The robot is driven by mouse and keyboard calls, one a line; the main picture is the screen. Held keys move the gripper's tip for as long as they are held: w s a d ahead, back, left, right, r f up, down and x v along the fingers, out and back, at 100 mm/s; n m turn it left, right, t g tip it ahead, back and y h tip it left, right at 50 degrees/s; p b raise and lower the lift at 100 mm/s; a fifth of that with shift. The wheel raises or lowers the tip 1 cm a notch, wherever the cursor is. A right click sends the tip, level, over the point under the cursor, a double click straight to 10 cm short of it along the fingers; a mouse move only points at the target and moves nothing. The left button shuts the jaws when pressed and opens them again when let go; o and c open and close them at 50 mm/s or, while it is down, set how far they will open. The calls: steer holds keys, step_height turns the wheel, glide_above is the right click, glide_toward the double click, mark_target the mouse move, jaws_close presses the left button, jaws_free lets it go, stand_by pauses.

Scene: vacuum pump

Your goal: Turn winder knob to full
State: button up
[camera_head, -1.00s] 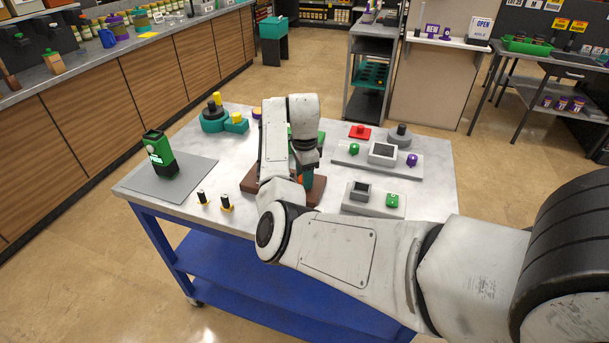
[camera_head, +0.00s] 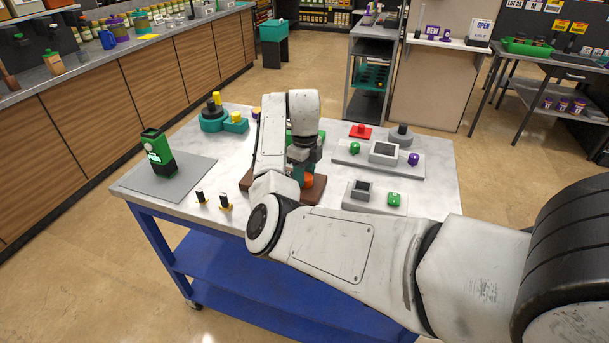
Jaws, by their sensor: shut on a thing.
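The winder stands on a brown base (camera_head: 313,194) in the middle of the grey-topped table. My arm hides much of it. A teal part (camera_head: 297,173) and an orange part (camera_head: 307,181) show just below my gripper (camera_head: 302,168). My gripper points down onto the top of the winder and is shut on its knob. The knob and fingertips are mostly hidden, so the knob's exact angle cannot be read.
A green and black device (camera_head: 158,152) stands on a grey mat (camera_head: 196,178) at the left. Two small black posts (camera_head: 226,201) stand near the front edge.

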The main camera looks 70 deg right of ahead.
steer(key=shift+m+b, duration=0.4)
steer(key=shift+m, duration=1.3)
steer(key=shift+r, duration=0.1)
steer(key=o, duration=1.1)
steer(key=shift+c, duration=0.2)
step_height(320, 180, up, 11)
steer(key=b, duration=0.1)
steer(key=shift+b, duration=0.4)
